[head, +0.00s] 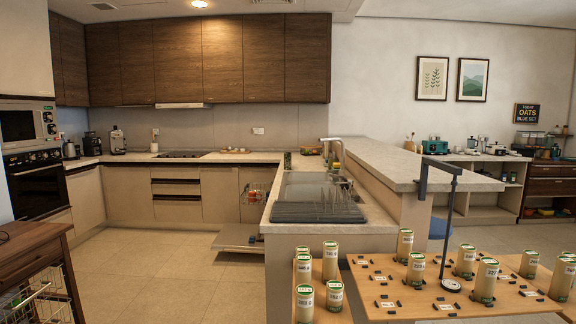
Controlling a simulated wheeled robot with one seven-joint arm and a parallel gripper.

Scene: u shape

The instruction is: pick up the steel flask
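I cannot make out a steel flask with certainty in the head view. The nearest upright containers are several beige labelled canisters (405,245) with green tops, standing on the low wooden tables in front; none looks like bare steel. Small items on the far counters are too small to tell apart. My gripper is not in view.
A low wooden table (365,272) at front right holds canisters, small labelled blocks and a thin dark stand (449,230). The sink counter (330,243) stands behind it. A dishwasher door (238,237) hangs open. A wooden cart (33,240) is at left. Floor (165,275) between is clear.

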